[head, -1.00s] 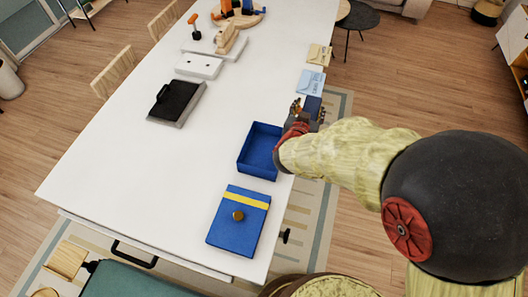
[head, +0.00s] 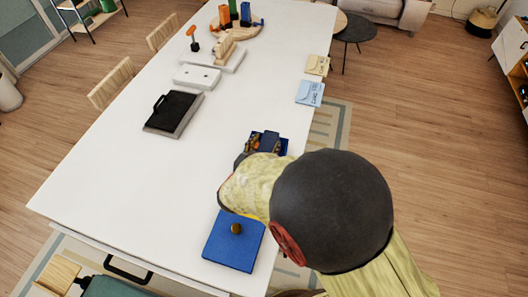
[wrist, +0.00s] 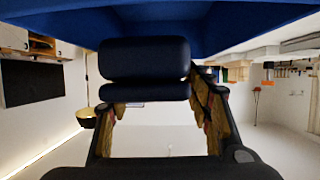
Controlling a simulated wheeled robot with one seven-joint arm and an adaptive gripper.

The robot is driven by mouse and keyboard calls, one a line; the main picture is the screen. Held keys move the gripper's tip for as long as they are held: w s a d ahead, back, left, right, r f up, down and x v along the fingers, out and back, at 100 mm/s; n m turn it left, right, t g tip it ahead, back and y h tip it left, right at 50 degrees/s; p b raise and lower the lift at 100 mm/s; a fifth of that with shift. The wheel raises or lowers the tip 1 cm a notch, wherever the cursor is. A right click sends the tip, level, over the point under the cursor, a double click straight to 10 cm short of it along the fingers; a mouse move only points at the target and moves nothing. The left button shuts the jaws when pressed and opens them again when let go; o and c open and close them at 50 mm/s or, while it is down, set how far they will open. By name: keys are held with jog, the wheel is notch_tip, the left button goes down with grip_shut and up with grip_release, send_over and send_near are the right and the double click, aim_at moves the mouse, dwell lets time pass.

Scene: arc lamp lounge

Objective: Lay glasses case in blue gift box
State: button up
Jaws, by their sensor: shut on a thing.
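The dark navy glasses case (head: 270,141) is held by my gripper (head: 264,148) over the open blue gift box (head: 284,146). My arm hides most of the box and the near part of the gripper. In the wrist view the case (wrist: 145,60) sits between the two fingers of my gripper (wrist: 165,115), and the blue box (wrist: 225,35) fills the top of the picture close to the case. I cannot tell whether the case touches the box.
The white table (head: 130,190) is clear to the left of the box. A black-topped grey case (head: 174,112), a white block (head: 197,75) and wooden items lie further back. A light blue envelope (head: 309,93) and a tan one (head: 317,65) lie along the right edge.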

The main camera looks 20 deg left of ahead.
jog(key=shift+s+a+f+b, duration=0.1)
jog(key=shift+f+b, duration=0.25)
jog(key=shift+f, duration=0.55)
jog(key=shift+s+a+f+b, duration=0.1)
jog(key=shift+f+b, duration=0.2)
jog(key=shift+f, duration=0.6)
jog(key=shift+f, duration=0.55)
jog(key=shift+f, duration=0.1)
jog(key=o, duration=1.2)
jog(key=shift+d, duration=0.1)
